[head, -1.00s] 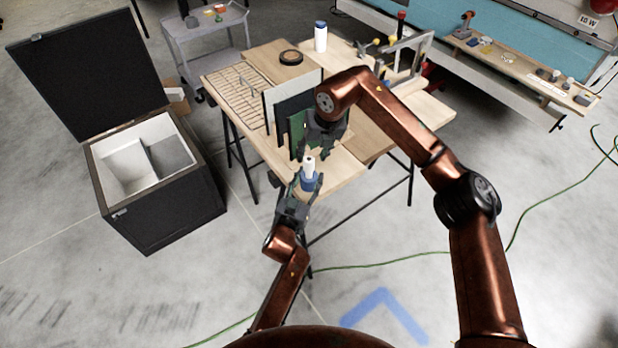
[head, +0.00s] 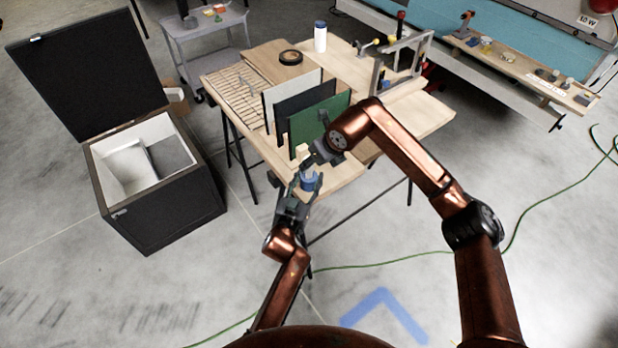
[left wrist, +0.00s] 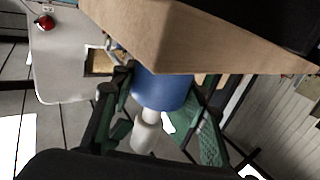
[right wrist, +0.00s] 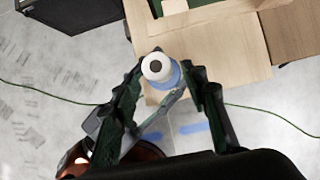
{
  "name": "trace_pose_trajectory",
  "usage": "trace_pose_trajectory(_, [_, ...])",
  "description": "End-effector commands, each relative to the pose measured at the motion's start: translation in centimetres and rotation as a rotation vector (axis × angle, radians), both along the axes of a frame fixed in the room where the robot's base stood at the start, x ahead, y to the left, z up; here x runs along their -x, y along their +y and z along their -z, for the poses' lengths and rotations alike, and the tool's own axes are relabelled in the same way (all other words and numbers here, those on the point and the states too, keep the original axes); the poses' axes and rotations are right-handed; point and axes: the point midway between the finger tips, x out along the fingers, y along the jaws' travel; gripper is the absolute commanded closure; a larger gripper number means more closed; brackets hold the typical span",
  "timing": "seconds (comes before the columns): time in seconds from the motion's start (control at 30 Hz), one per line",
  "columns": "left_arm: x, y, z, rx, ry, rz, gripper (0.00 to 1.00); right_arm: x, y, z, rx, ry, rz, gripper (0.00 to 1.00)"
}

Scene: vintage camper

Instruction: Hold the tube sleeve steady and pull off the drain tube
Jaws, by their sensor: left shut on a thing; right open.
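The tube sleeve (head: 309,181) is a blue cylinder, held upright by the table's near corner. My left gripper (head: 306,187) is shut on it; in the left wrist view the sleeve (left wrist: 162,92) sits between the green-grey fingers. The drain tube (left wrist: 146,134) is white, with a narrow neck running into the sleeve. In the right wrist view the tube's round end (right wrist: 155,66) shows a dark hole, with blue just beyond. My right gripper (right wrist: 167,78) is open, its fingers on either side of the tube. In the head view the right gripper partly hides the tube.
The wooden worktable (head: 335,175) is just beyond the grippers. Upright green (head: 312,122), dark and white panels stand on it close to my right gripper. An open black chest (head: 160,205) stands at left. A white bottle (head: 320,37) is at the table's back.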

Motion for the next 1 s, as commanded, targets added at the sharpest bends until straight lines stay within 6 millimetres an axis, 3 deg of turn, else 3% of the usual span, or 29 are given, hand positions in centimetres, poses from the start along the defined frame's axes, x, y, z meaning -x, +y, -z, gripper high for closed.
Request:
trace_pose_trajectory(0.2, [0.0, 0.0, 0.0, 0.0, 0.0, 0.0, 0.87, -0.6, 0.5, 1.4, 0.001, 0.001, 0.0, 0.59])
trace_pose_trajectory(0.57, [0.0, 0.0, 0.0, 0.0, 0.001, 0.0, 0.87, -0.7, 0.6, 1.7, -0.001, 0.001, 0.0, 0.59])
trace_pose_trajectory(1.0, [0.0, 0.0, 0.0, 0.0, 0.001, -0.001, 0.87, -0.7, 0.6, 1.7, 0.0, 0.0, 0.001, 0.9])
